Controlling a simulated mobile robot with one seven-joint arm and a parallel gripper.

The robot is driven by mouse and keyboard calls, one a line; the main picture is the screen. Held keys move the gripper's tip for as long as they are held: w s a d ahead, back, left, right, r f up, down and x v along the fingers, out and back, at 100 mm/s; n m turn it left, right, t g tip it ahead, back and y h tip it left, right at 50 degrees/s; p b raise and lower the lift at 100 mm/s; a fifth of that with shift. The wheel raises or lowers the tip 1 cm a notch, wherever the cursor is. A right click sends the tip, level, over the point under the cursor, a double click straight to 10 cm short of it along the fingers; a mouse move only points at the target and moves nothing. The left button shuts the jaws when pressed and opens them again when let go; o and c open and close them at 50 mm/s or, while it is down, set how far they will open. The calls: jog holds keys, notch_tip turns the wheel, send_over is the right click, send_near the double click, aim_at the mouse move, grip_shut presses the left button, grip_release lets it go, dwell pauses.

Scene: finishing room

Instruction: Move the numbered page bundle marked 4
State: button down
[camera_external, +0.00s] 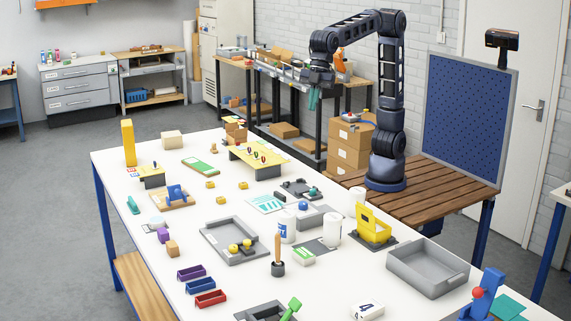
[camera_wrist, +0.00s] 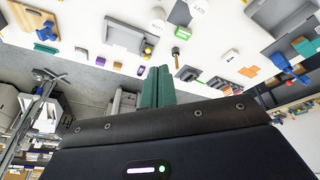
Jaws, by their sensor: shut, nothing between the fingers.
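A white block marked with a dark 4 (camera_external: 367,312), which looks like the page bundle, lies on the white table (camera_external: 335,292) near the front edge of the external view. I cannot make out its mark in the wrist view. My gripper (camera_external: 313,98) is high up beyond the far side of the table, well away from the block. Its teal fingers (camera_wrist: 157,86) are together and empty in the wrist view.
A grey bin (camera_external: 428,270), a yellow holder (camera_external: 374,228) and white cylinders (camera_external: 332,230) stand behind the block. A dark grey tray with a green-handled item (camera_external: 291,308) is to its left. A blue stand (camera_external: 484,294) is to its right.

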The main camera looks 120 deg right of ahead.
jog(key=w+a+f+n, duration=0.3)
jog(key=w+a, duration=0.7)
jog(key=a, duration=0.4)
jog(key=n+g+y, duration=0.2)
jog(key=n+g, duration=0.1)
jog(key=n, duration=0.4)
send_over(381, 310)
jog(key=w+a, duration=0.2)
notch_tip(381, 310, down, 30)
jog(key=x, duration=0.9)
jog(key=shift+s+f, duration=0.1)
jog(key=shift+s, duration=0.1)
jog(key=shift+w+d, duration=0.1)
jog(key=shift+d, duration=1.9)
jog(key=shift+d, duration=0.1)
jog(key=d, duration=2)
jog(key=shift+d, duration=0.1)
